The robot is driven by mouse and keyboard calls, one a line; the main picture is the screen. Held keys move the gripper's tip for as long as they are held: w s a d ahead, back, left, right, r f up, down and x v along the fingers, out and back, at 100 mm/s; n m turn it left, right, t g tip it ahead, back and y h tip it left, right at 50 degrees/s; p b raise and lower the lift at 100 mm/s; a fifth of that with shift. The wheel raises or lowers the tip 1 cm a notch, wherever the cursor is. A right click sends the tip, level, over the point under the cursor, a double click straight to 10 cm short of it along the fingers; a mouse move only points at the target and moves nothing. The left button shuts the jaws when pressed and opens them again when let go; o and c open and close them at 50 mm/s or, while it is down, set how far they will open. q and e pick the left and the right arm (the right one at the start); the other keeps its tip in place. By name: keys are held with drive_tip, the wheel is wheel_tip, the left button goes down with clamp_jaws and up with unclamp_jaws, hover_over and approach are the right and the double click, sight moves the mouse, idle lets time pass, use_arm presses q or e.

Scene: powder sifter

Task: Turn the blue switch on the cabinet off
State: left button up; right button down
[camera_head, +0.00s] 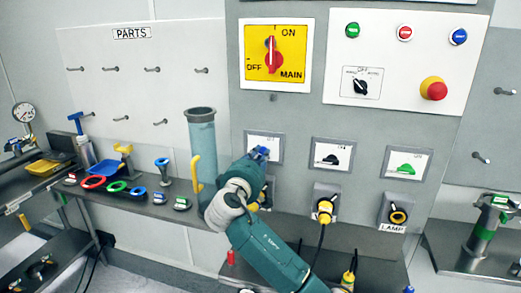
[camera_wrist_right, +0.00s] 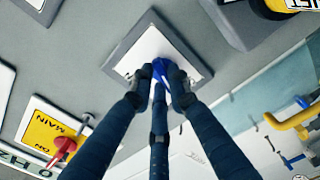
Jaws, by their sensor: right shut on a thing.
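The blue switch (camera_head: 262,151) is on a small framed white plate (camera_head: 277,145) on the cabinet front, left of two similar plates. My right gripper (camera_head: 257,160) is at this switch and covers most of it and part of its plate. In the right wrist view, the fingers of my right gripper (camera_wrist_right: 160,80) are closed around the blue knob (camera_wrist_right: 176,76), in front of its plate (camera_wrist_right: 137,52). The fingers hide much of the knob, so its exact angle is hard to tell. My left gripper is not in view.
A black switch (camera_head: 331,159) and a green switch (camera_head: 406,168) sit to the right. Above are the red main switch (camera_head: 272,55) and a red emergency button (camera_head: 433,88). A clear cylinder (camera_head: 202,135) with a yellow handle stands close left of my gripper.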

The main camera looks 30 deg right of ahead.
drive_tip(key=shift+w+a+n+p, duration=0.1)
drive_tip(key=shift+n+p, duration=1.05)
drive_tip(key=shift+n, duration=0.45)
drive_tip(key=c, duration=1.7)
unclamp_jaws()
drive_tip(key=shift+o, duration=0.2)
drive_tip(key=v, duration=1.2)
